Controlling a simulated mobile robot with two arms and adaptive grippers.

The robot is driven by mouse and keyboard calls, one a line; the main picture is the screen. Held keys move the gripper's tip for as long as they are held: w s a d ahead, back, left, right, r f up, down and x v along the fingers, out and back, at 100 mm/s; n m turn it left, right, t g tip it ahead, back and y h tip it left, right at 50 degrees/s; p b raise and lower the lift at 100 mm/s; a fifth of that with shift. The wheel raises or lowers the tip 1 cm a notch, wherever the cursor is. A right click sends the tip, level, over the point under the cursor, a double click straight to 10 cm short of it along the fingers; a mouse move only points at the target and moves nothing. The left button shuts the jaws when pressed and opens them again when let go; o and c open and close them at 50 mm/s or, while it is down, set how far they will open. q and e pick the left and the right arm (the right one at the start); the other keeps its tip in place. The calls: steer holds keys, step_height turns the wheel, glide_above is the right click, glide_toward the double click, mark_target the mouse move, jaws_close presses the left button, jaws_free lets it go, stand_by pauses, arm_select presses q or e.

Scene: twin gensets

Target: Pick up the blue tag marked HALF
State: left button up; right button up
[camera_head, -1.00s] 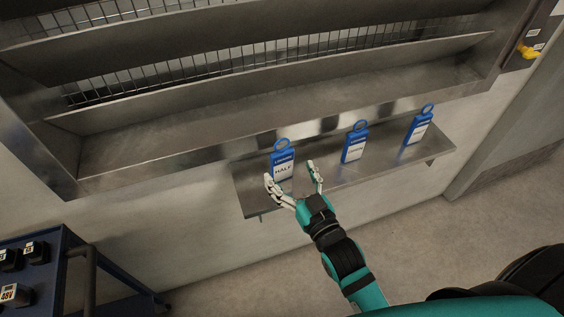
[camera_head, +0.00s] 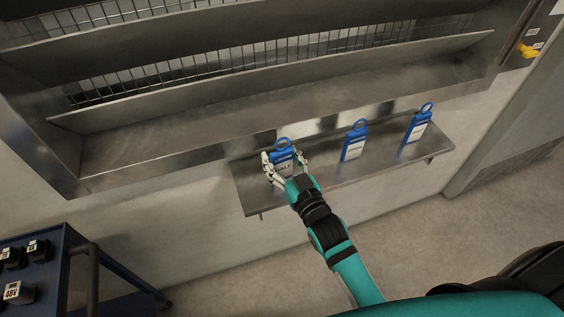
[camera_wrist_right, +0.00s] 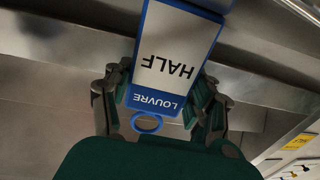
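The blue tag marked HALF (camera_head: 283,158) stands upright on the small metal shelf (camera_head: 349,168), with its ring on top. It has a white label. In the right wrist view the tag (camera_wrist_right: 178,50) appears upside down, with LOUVRE printed on its blue band. My right gripper (camera_head: 284,158) has one finger on each side of this tag. In the wrist view its fingers (camera_wrist_right: 161,97) lie close against both side edges, and they look shut on it. The lower part of the tag is partly hidden by the gripper in the head view. My left gripper is not in view.
Two similar blue tags, a middle one (camera_head: 354,142) and a right one (camera_head: 418,125), stand farther right on the shelf. A louvred metal housing (camera_head: 170,160) rises behind. A dark blue cart (camera_head: 72,262) with black blocks stands at the lower left.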

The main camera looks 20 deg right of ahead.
steer(key=c, duration=0.3)
steer(key=shift+c, duration=0.2)
steer(key=shift+r, duration=0.1)
